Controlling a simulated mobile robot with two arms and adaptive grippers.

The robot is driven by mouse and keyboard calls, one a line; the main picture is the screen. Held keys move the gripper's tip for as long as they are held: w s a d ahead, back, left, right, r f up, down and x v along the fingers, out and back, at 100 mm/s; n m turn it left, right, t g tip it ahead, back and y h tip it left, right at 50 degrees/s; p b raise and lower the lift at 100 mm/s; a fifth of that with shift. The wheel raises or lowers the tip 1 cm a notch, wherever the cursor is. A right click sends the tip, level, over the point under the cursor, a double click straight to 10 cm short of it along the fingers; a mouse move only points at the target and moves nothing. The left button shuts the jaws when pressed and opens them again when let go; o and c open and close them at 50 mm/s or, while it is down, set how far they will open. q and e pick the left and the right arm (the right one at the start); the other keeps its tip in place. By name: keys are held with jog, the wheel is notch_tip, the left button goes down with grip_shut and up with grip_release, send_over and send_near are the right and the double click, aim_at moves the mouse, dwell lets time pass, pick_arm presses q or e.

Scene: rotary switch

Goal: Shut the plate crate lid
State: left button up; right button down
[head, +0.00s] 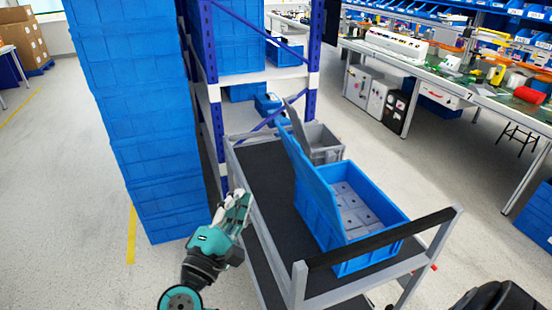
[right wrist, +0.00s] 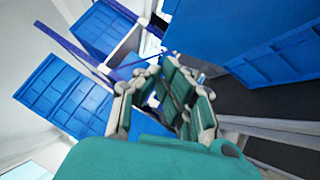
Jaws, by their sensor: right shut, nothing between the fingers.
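The blue crate (head: 375,246) stands on a cart, with grey flat pieces (head: 352,208) inside. Its blue lid (head: 312,180) is open and stands up, leaning, along the crate's left side. In the right wrist view, a large blue panel at the upper right (right wrist: 275,62) looks like this crate or its lid. My right gripper (head: 238,203), teal and light grey, is shut and empty. It is left of the cart's left rail, apart from the lid. Its fingers also show in the right wrist view (right wrist: 165,90). My left gripper is not in view.
The cart (head: 262,165) has a dark deck and a black handle bar (head: 375,240) in front of the crate. A smaller grey crate (head: 322,145) stands behind. Stacked blue crates (head: 145,120) and a rack (head: 208,70) stand left and behind.

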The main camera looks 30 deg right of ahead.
pick_arm(q)
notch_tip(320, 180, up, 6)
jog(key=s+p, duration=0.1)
jog(key=p, duration=0.5)
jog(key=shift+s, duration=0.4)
pick_arm(e)
jog(key=w+d+r, duration=0.1)
jog(key=d+r, duration=0.1)
jog(key=d, duration=0.4)
jog(key=w+d+r, duration=0.2)
jog(key=d+r, duration=0.1)
jog(key=d, duration=0.3)
jog(key=shift+d+m+h, duration=0.25)
jog(key=shift+m+h, duration=0.05)
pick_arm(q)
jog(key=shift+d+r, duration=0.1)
pick_arm(e)
jog(key=shift+w+r, duration=0.1)
jog(key=shift+r, duration=0.05)
